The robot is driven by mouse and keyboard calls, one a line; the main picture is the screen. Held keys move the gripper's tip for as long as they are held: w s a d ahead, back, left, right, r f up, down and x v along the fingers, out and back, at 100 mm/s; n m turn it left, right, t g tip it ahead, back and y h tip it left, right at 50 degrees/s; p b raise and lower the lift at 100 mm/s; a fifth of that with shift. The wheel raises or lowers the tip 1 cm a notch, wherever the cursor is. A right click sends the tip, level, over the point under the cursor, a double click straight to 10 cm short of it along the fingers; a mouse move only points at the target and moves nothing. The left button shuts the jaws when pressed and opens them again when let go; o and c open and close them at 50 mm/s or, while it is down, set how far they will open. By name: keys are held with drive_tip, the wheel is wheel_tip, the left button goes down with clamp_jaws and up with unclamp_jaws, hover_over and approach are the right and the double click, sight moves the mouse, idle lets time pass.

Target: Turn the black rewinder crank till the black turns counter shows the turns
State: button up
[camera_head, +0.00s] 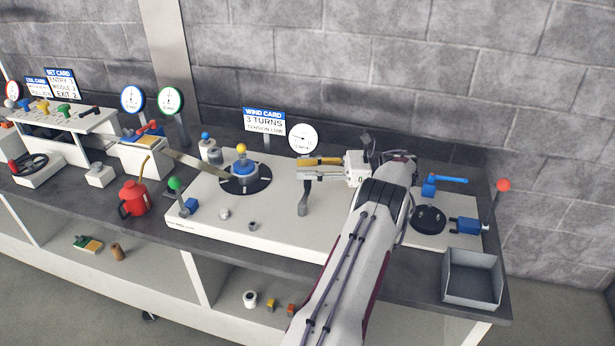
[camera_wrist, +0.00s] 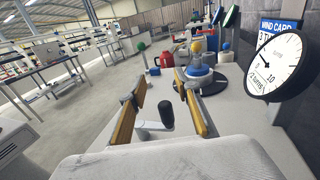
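The crank's black handle (camera_wrist: 167,115) stands upright in the wrist view, with a pale crank arm (camera_wrist: 150,128) at its base. In the head view part of the crank (camera_head: 303,202) shows just below my gripper (camera_head: 302,170). My gripper (camera_wrist: 160,105) is open; its yellow-padded fingers stand on either side of the handle with gaps visible. The black-rimmed turns counter (camera_head: 303,138) stands behind the gripper; it also shows at the right of the wrist view (camera_wrist: 275,70). Its needle reading is too small to tell. The wind card (camera_head: 264,121) reads 3 TURNS, TENSION LOW.
A black disc with a blue, yellow-topped hub (camera_head: 241,172) lies left of my gripper. A green-knobbed lever (camera_head: 176,187) stands at the panel's left. A blue-handled part (camera_head: 430,215), a red-knobbed lever (camera_head: 502,187) and a grey bin (camera_head: 472,278) are at the right.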

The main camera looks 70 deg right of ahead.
drive_tip(key=shift+r, duration=2.95)
drive_tip(key=shift+s, duration=0.1)
clamp_jaws()
drive_tip(key=shift+s+d, duration=0.1)
drive_tip(key=shift+s, duration=0.2)
drive_tip(key=s+a+f+m+t+h, duration=0.1)
drive_tip(key=s+f+m+h, duration=0.25)
drive_tip(key=s, duration=0.55)
drive_tip(key=s+a+f+m+h, duration=0.25)
drive_tip(key=s+h, duration=0.25)
drive_tip(key=s, duration=0.3)
drive_tip(key=shift+g+h, duration=0.45)
drive_tip(key=shift+g, duration=0.05)
drive_tip(key=shift+a+f, duration=0.2)
drive_tip(key=shift+f, duration=0.6)
drive_tip(key=shift+a+f, duration=0.15)
drive_tip(key=shift+f, duration=0.65)
drive_tip(key=shift+a+f, duration=0.2)
drive_tip(key=shift+f, duration=0.6)
